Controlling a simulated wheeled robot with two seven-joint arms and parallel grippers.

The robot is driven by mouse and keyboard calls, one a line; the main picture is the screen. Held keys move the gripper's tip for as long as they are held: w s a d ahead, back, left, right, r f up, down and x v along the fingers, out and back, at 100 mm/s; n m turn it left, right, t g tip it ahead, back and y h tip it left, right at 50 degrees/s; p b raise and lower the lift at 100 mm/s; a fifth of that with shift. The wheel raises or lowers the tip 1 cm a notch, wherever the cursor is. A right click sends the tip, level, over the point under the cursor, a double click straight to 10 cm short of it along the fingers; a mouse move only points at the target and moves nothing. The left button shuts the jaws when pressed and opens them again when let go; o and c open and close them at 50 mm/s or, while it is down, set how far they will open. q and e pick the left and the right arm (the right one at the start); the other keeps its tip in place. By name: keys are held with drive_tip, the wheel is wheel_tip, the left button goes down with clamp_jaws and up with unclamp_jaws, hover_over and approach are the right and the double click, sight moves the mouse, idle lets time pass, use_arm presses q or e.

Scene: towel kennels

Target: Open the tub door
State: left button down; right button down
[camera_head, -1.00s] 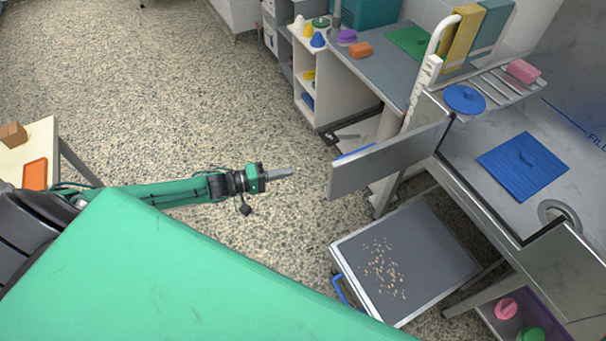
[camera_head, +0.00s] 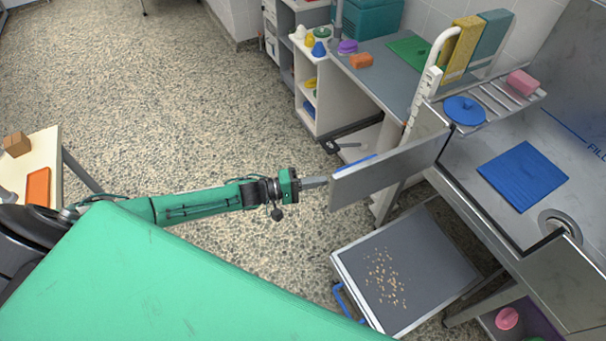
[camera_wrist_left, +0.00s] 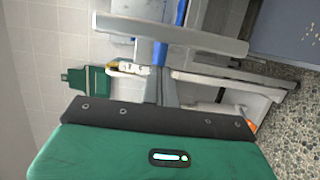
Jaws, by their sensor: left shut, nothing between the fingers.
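The tub door (camera_head: 392,166) is a flat grey metal panel. It stands swung out from the tub's (camera_head: 480,190) front opening, its free end pointing left toward my left arm. A blue strip (camera_head: 355,166) shows along its upper edge. My left gripper (camera_head: 318,182) is shut and empty, its fingertips at the door's free end; I cannot tell whether they touch it. In the left wrist view the shut fingers (camera_wrist_left: 165,88) point up toward a grey bar and a blue strip. My right gripper is out of view.
A grey step platform (camera_head: 400,270) with scattered crumbs lies below the door. A blue mat (camera_head: 523,176) lies in the tub. A counter and shelves (camera_head: 345,85) stand behind the door. Open speckled floor (camera_head: 200,110) lies beyond my arm.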

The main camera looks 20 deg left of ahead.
use_arm(q)
drive_tip(key=shift+s+d+r, duration=0.1)
drive_tip(key=shift+s+d, duration=0.55)
drive_tip(key=shift+d, duration=0.15)
